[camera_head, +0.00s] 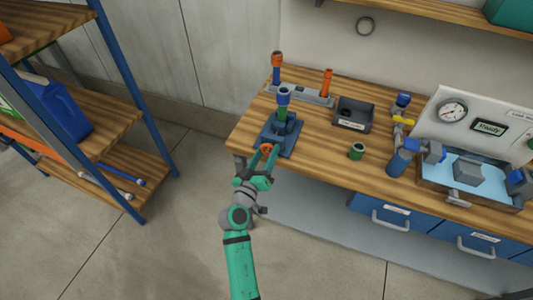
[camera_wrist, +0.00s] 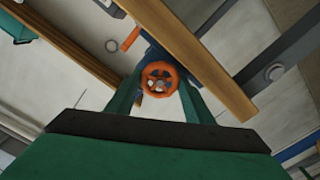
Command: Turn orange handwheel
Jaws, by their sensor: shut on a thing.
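The orange handwheel (camera_head: 266,149) sits on the front of a dark blue vise-like fixture (camera_head: 283,130) near the left front edge of the wooden bench. In the wrist view the handwheel (camera_wrist: 159,78) shows as a spoked ring facing the camera, between the two green fingers. My gripper (camera_head: 266,156) is at the bench edge, shut on the handwheel from the front. It also shows in the wrist view (camera_wrist: 160,90). A blue and green upright part (camera_head: 284,96) stands in the fixture.
Behind the fixture, a grey rack (camera_head: 300,95) holds orange-topped parts. A dark bin (camera_head: 353,113) and a green cup (camera_head: 357,151) stand to the right. Farther right is a gauge panel (camera_head: 478,115) with blue fittings. A shelf (camera_head: 85,110) stands left; floor between is clear.

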